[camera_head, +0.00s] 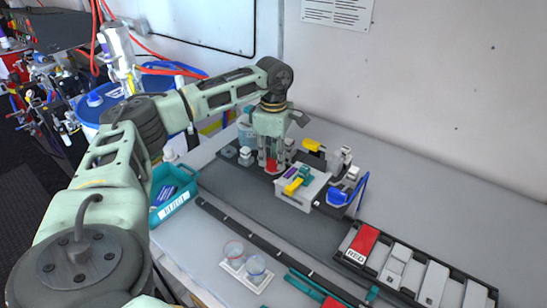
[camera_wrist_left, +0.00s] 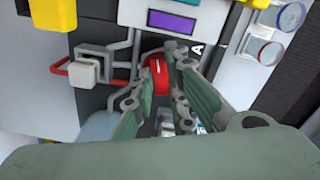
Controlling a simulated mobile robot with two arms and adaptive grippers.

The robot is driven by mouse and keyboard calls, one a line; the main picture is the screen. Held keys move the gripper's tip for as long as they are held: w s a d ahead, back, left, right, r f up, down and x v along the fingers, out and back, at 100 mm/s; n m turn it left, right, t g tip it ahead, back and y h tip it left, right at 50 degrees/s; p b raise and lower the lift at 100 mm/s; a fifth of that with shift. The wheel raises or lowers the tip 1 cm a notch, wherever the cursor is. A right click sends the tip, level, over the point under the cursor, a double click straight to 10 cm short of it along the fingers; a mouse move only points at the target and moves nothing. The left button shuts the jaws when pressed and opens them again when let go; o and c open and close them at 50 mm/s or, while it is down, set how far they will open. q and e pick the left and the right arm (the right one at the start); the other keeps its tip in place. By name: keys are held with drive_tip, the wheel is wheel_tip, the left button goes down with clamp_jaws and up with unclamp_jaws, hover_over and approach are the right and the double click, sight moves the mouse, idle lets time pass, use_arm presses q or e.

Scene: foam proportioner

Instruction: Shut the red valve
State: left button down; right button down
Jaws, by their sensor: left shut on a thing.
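The red valve (camera_wrist_left: 156,74) shows in the left wrist view between the fingers of my left gripper (camera_wrist_left: 154,92). It is a red handle on grey fittings beside a dark panel. My left gripper is shut on it. In the head view my left gripper (camera_head: 272,165) reaches down from above, and a bit of the red valve (camera_head: 272,166) shows between its fingertips. The fingers hide part of the valve, and its exact turn angle is hard to tell. My right gripper is in neither view.
A white box with a purple display (camera_wrist_left: 172,22) stands right by the valve; in the head view the box (camera_head: 303,190) carries yellow and teal parts. A teal bin (camera_head: 172,196) and two clear cups (camera_head: 245,262) stand nearer. A tray with a red block (camera_head: 362,243) lies right.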

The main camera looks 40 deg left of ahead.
sight(273, 160)
use_arm(q)
drive_tip(key=n, duration=0.3)
drive_tip(key=shift+n, duration=0.4)
drive_tip(key=n, duration=0.3)
drive_tip(key=shift+n+b, duration=0.3)
drive_tip(key=n, duration=0.4)
drive_tip(key=shift+r+n, duration=0.1)
drive_tip(key=shift+n, duration=1.2)
drive_tip(key=shift+w, duration=0.1)
drive_tip(key=c, duration=1.7)
unclamp_jaws()
drive_tip(key=shift+c, duration=0.2)
wheel_tip(273, 160, up, 12)
